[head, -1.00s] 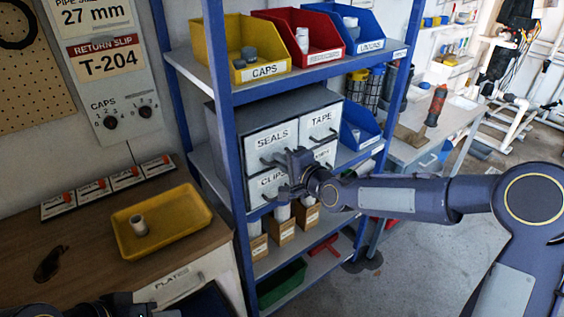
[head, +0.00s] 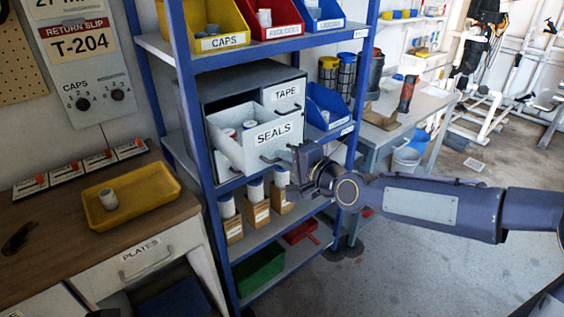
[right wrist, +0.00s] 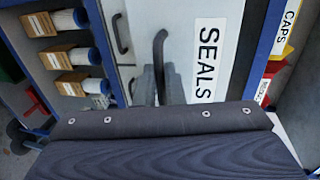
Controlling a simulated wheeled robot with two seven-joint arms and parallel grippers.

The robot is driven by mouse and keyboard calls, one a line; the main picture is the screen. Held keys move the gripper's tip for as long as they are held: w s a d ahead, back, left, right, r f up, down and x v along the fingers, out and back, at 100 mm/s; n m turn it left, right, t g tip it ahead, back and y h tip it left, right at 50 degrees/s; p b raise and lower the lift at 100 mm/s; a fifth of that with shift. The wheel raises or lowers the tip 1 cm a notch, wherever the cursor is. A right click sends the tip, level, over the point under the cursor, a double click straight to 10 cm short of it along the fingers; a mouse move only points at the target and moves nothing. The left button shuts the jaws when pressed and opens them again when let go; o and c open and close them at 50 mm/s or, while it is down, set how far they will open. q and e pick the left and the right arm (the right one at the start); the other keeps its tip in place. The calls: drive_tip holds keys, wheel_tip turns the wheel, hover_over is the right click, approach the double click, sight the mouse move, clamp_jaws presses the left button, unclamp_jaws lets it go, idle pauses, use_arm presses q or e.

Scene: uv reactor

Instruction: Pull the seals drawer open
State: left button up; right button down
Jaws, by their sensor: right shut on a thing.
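The white seals drawer (head: 274,135) stands pulled out from the grey cabinet on the blue shelf rack, its front facing right of centre. Red-and-white cylindrical items show inside it. My right gripper (head: 294,162) is at the drawer's front, by its lower handle side. In the right wrist view, my right gripper (right wrist: 160,84) is shut on the dark handle (right wrist: 159,47) of the drawer labelled SEALS (right wrist: 207,65). The fingers partly hide the handle. My left gripper does not show.
The tape drawer (head: 284,94) is shut beside it. A yellow caps bin (head: 222,42) is above. Boxes with white cylinders (head: 257,212) stand on the shelf below. A yellow tray (head: 152,182) is on the wooden bench at left.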

drive_tip(key=shift+s+d, duration=0.2)
drive_tip(key=shift+s, duration=0.05)
drive_tip(key=c, duration=1.6)
unclamp_jaws()
drive_tip(key=shift+o, duration=0.2)
drive_tip(key=p+v, duration=0.1)
drive_tip(key=v, duration=0.6)
drive_tip(key=shift+s+d+p, duration=0.25)
drive_tip(key=shift+s+p, duration=0.05)
